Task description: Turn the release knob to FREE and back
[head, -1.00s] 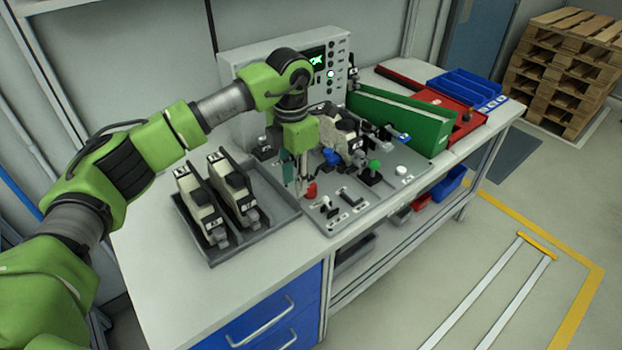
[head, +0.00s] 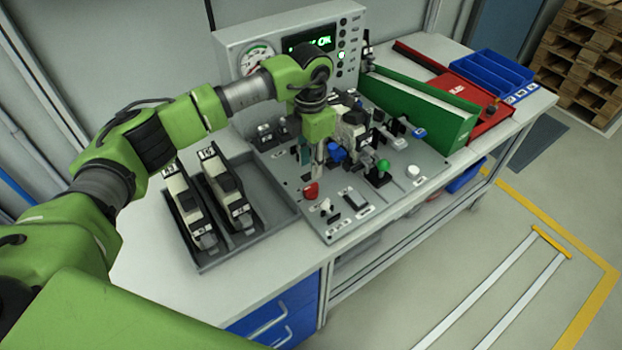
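A grey control board (head: 384,206) lies on the bench, with a red knob (head: 311,190), a blue knob (head: 336,152), a green-topped lever (head: 383,165) and a white button (head: 413,171). The labels are too small to read, so I cannot tell which is the release knob. My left gripper (head: 318,168) points down over the board, just behind the red knob and left of the blue knob. Whether its fingers touch anything is unclear. Its fingers overlap in this view, so their opening is hidden. My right gripper is out of view.
A grey tray (head: 208,266) with two beige-and-black units stands left of the board. Behind is a console (head: 226,48) with a gauge and a green display reading OK.

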